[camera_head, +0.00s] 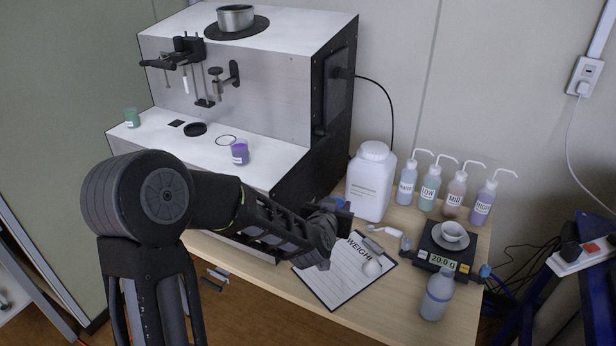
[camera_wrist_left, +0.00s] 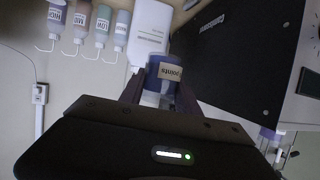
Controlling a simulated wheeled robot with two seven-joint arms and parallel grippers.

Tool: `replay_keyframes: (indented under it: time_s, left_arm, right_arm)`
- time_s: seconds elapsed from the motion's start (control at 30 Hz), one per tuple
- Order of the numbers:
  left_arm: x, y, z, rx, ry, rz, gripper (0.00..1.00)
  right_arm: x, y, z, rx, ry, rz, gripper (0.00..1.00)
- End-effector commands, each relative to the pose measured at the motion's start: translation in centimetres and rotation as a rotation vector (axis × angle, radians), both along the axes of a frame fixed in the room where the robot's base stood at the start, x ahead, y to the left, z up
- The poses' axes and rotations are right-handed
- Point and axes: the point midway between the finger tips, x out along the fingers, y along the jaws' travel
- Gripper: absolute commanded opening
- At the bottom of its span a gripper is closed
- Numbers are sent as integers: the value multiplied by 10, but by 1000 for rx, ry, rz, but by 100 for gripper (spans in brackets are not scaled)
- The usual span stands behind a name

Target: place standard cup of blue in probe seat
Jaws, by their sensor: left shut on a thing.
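My left gripper (camera_head: 337,208) is in front of the white jug, to the right of the analyser (camera_head: 250,100) and above the table. In the left wrist view it is shut on a blue cup (camera_wrist_left: 160,68) with a tan label reading "points". In the head view the gripper mostly hides this cup. On the analyser's white ledge are a black ring seat (camera_head: 195,129), a thin ring outline (camera_head: 225,140) and a small black square (camera_head: 176,123); I cannot tell which is the probe seat. My right gripper is not in view.
A green cup (camera_head: 131,118) and a purple cup (camera_head: 240,153) stand on the ledge. The probe bracket (camera_head: 190,55) overhangs it. A white jug (camera_head: 371,182), several wash bottles (camera_head: 430,188), a scale (camera_head: 446,248), a clipboard (camera_head: 340,285) and a loose bottle (camera_head: 436,297) crowd the table.

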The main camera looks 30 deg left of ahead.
Motion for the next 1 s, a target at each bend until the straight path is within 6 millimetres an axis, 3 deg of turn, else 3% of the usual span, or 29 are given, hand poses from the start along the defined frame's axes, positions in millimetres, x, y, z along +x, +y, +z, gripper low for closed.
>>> replay_keyframes:
  time_s: [0.2, 0.4, 0.6, 1.0]
  left_arm:
    - [-16, -51, -35, -1, 3, -131, 0]
    - [-29, -78, -57, -2, 1, -194, 0]
    - [-32, -87, -68, -1, -2, -209, 0]
    - [-32, -87, -69, 1, -3, -208, 0]
  right_arm:
    - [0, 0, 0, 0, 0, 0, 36]
    - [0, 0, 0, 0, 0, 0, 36]
    - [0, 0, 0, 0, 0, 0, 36]
    - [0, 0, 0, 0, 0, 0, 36]
